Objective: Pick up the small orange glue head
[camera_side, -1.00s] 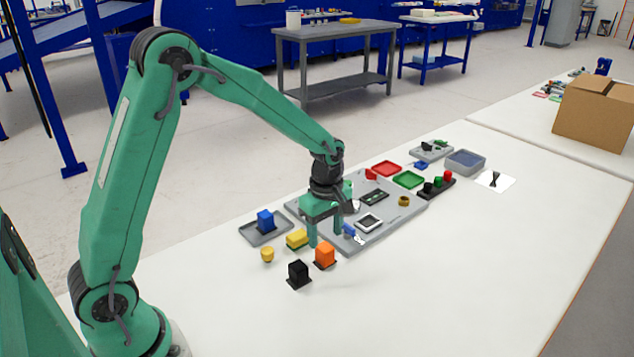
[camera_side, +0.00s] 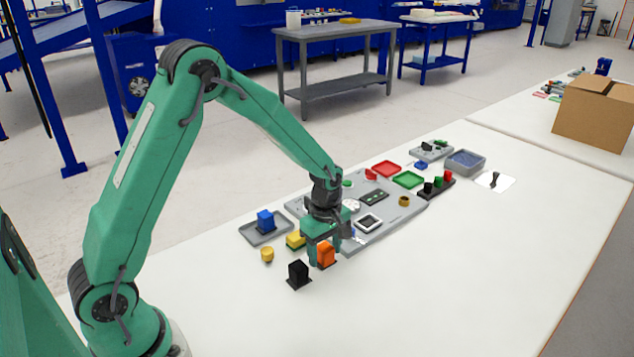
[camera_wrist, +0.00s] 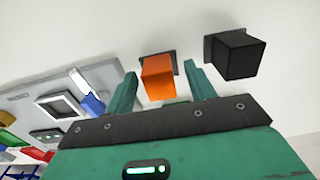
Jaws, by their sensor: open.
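The orange glue head (camera_side: 326,253) is a small block on a thin dark base on the white table, in front of the grey board. In the wrist view the orange glue head (camera_wrist: 158,78) shows between my two open fingers, with a gap to each side. My gripper (camera_side: 325,252) points down right at the orange block, and the block's front face is not covered by it. My gripper (camera_wrist: 160,92) is open and empty. I cannot tell from the side view how far the fingertips are above the table.
A black block (camera_side: 299,273) on a dark base stands close by, also near the right finger in the wrist view (camera_wrist: 235,54). A yellow block (camera_side: 295,239), a small yellow cylinder (camera_side: 267,254) and a blue block (camera_side: 265,219) on a tray stand left. The table front is clear.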

